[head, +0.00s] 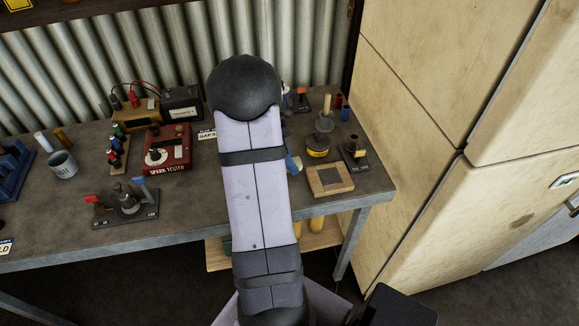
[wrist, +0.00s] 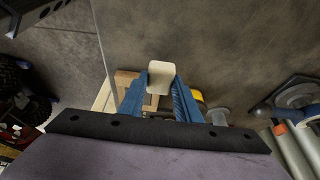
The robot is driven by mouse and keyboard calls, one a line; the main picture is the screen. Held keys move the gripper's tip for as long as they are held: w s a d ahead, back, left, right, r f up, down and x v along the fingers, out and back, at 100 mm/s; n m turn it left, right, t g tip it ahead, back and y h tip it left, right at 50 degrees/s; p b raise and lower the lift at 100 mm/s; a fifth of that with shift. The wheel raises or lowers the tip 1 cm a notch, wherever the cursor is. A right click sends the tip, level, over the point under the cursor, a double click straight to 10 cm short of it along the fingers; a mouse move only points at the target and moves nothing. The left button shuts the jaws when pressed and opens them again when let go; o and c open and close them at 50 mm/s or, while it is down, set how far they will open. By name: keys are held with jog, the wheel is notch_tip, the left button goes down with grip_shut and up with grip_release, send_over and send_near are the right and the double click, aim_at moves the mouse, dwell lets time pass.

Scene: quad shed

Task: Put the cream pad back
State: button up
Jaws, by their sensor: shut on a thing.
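My gripper (wrist: 160,82) has blue fingers and is shut on the cream pad (wrist: 161,70), a small pale rounded rectangle held at the fingertips in the wrist view. A light wooden frame (wrist: 126,77) shows partly behind the fingers there; the fingers and pad hide much of it. In the head view the wooden frame (head: 318,191) lies on the bench near its right front corner, with a grey inside. A blue part of my gripper (head: 293,164) shows just left of the frame. My arm hides the rest of the gripper and the pad there.
A yellow tin (head: 317,152), a grey funnel-like piece (head: 325,122) and a dark stand (head: 355,156) are close behind the frame. A red spark tester (head: 167,148) and a lever stand (head: 126,205) are left of my arm. A cream cabinet (head: 420,90) stands right of the bench.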

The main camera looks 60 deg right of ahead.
jog(key=shift+f+p, duration=0.55)
jog(key=shift+f, duration=1.5)
jog(key=shift+f, duration=0.15)
jog(key=o, duration=1)
jog(key=shift+r, duration=0.3)
jog(key=b+v, duration=0.3)
jog(key=v, duration=0.9)
jog(key=shift+f, duration=0.1)
